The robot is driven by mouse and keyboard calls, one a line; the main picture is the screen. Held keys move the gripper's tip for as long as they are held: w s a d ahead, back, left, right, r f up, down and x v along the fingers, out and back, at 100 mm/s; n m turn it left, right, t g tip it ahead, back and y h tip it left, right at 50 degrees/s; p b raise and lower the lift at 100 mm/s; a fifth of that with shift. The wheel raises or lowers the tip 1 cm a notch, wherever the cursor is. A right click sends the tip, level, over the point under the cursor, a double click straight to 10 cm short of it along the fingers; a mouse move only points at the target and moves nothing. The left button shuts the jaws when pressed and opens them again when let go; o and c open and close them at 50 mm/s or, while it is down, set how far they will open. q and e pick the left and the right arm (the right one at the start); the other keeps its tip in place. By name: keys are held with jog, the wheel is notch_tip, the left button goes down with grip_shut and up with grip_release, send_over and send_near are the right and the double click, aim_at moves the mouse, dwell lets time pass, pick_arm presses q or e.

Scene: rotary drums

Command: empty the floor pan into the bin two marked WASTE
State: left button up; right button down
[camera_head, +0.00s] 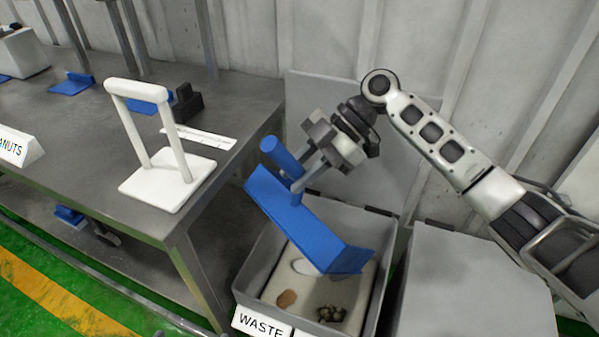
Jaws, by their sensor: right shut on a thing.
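A blue floor pan (307,229) is held tilted over a grey bin marked WASTE (379,281), its lower right edge down inside the bin's opening. My right gripper (303,183) comes in from the upper right and is shut on the pan's blue handle. In the bin lie a brown piece (287,298), a small dark clump (331,313) and a pale piece (305,267) partly hidden by the pan. The pan's inner face is turned away, so I cannot tell whether anything is in it. My left gripper is not in view.
A metal table (75,140) stands at the left, close to the bin, with a white stand (170,181) near its corner. A PEANUTS-like label (17,148) sits on its left. A closed grey box (470,290) stands right of the bin. A wall is behind.

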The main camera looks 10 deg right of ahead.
notch_tip(320, 180, up, 3)
jog(key=shift+r+p, duration=0.15)
jog(key=shift+p, duration=0.8)
notch_tip(320, 180, up, 3)
jog(key=shift+r+p, duration=0.1)
jog(key=shift+p, duration=1)
jog(key=shift+r, duration=0.1)
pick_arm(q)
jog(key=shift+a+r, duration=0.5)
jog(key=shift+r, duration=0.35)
